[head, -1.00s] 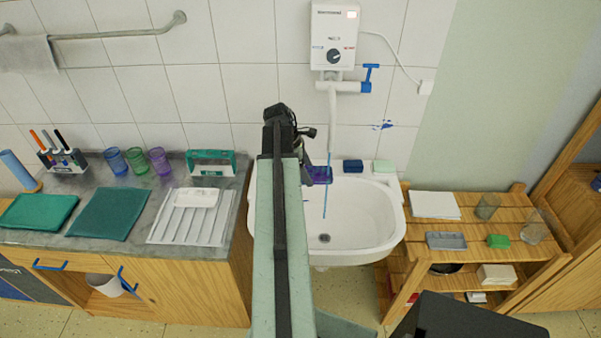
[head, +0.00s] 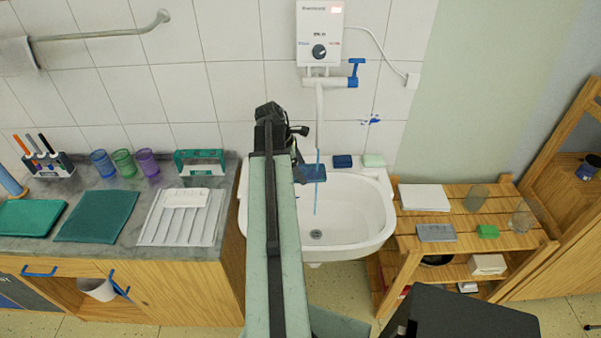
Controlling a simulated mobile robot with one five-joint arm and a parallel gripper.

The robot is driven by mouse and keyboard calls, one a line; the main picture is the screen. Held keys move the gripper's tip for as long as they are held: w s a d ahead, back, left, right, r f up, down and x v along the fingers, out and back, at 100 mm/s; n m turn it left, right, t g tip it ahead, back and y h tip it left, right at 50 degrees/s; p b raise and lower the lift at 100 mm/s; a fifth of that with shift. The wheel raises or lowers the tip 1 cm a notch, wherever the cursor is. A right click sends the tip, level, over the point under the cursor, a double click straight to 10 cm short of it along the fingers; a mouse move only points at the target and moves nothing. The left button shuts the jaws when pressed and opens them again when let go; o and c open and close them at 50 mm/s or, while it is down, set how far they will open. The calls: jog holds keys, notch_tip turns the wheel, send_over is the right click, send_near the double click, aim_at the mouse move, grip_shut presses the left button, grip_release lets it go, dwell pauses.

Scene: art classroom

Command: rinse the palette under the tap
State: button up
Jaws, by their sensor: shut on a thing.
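The palette (head: 313,173) is a small dark blue-grey piece at the end of my arm, over the back left of the white sink basin (head: 365,215). My gripper (head: 299,172) is shut on it; the fingers are mostly hidden by my arm. The tap spout (head: 319,105) hangs down from the white water heater (head: 320,35) above. A thin blue stream of water (head: 317,200) runs from the spout past the palette into the basin. The tap's blue handle (head: 356,67) is at the right of the pipe.
A blue block (head: 342,161) and a pale green block (head: 373,160) lie on the sink's back rim. A counter (head: 215,225) with a ribbed white drainer (head: 180,225) is at the left. A wooden shelf (head: 470,243) with jars and boxes stands at the right.

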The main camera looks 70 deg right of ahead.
jog(key=shift+w+d, duration=0.1)
dwell(0.3)
jog(key=shift+w+d, duration=0.25)
jog(key=shift+w, duration=0.15)
jog(key=shift+s+a, duration=0.35)
jog(key=shift+s, duration=0.15)
jog(key=w+a, duration=0.4)
jog(key=a, duration=0.2)
jog(key=shift+w+a, duration=0.3)
dwell(0.5)
dwell(1.2)
